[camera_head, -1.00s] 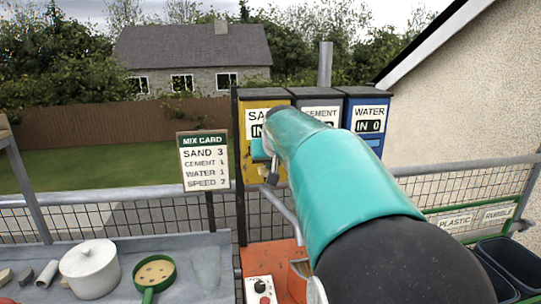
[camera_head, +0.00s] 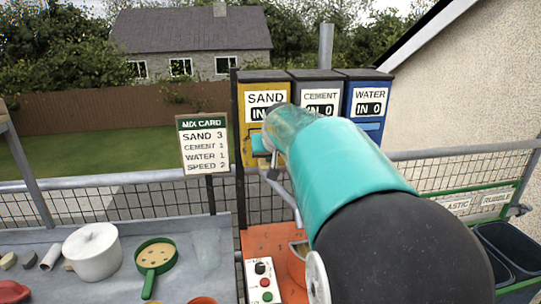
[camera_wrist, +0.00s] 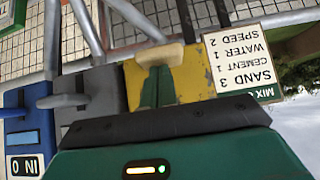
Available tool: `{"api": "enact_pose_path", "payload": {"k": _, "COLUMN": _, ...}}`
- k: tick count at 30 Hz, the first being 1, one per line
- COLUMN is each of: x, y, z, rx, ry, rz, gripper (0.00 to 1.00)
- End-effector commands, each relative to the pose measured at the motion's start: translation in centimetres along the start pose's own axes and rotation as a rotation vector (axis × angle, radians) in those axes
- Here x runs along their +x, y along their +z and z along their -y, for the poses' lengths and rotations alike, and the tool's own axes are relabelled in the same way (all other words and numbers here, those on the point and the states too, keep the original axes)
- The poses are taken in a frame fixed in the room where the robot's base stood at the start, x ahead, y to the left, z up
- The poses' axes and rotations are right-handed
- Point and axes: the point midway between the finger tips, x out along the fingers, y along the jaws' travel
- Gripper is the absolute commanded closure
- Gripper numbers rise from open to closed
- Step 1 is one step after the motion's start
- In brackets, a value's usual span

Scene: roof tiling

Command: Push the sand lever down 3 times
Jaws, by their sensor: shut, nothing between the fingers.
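The yellow sand dispenser (camera_head: 250,100), labelled SAND, stands at the left of a row of three. My gripper (camera_wrist: 157,80) is shut and empty in front of it. In the wrist view, which is upside down, the dark green fingers end at a cream-yellow bar, seemingly the sand lever (camera_wrist: 160,55). I cannot tell whether they touch it. In the head view, my arm hides the lever and part of the sand counter (camera_head: 259,113), which shows "IN" with its digit not clearly readable.
The grey cement dispenser (camera_head: 320,82) and blue water dispenser (camera_head: 364,85), reading IN 0, stand to the right. A mix card (camera_head: 203,148) stands left, reading SAND 3. An orange machine (camera_head: 265,240) with a button panel lies below. A white pot (camera_head: 92,255) and green sieve (camera_head: 155,256) rest on the left bench.

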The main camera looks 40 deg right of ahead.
Motion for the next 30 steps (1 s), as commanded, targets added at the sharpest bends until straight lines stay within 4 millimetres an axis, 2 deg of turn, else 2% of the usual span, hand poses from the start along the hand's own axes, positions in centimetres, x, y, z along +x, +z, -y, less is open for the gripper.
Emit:
{"api": "enact_pose_path", "payload": {"k": 7, "x": -3.5, "y": -2.6, "z": 0.2, "rx": -0.001, "ry": -0.002, "rz": -0.008, "gripper": 1.0}}
{"api": "enact_pose_path", "payload": {"k": 12, "x": -7.5, "y": -2.4, "z": 0.2, "rx": -0.002, "ry": -0.001, "rz": -0.01, "gripper": 1.0}}
{"api": "enact_pose_path", "payload": {"k": 18, "x": -11.3, "y": -2.4, "z": 0.2, "rx": -0.001, "ry": -0.002, "rz": -0.01, "gripper": 1.0}}
{"api": "enact_pose_path", "payload": {"k": 23, "x": -12.9, "y": -2.3, "z": 0.2, "rx": -0.002, "ry": -0.001, "rz": -0.009, "gripper": 1.0}}
{"api": "enact_pose_path", "payload": {"k": 30, "x": -13.2, "y": -2.3, "z": 0.2, "rx": -0.001, "ry": -0.001, "rz": -0.007, "gripper": 1.0}}
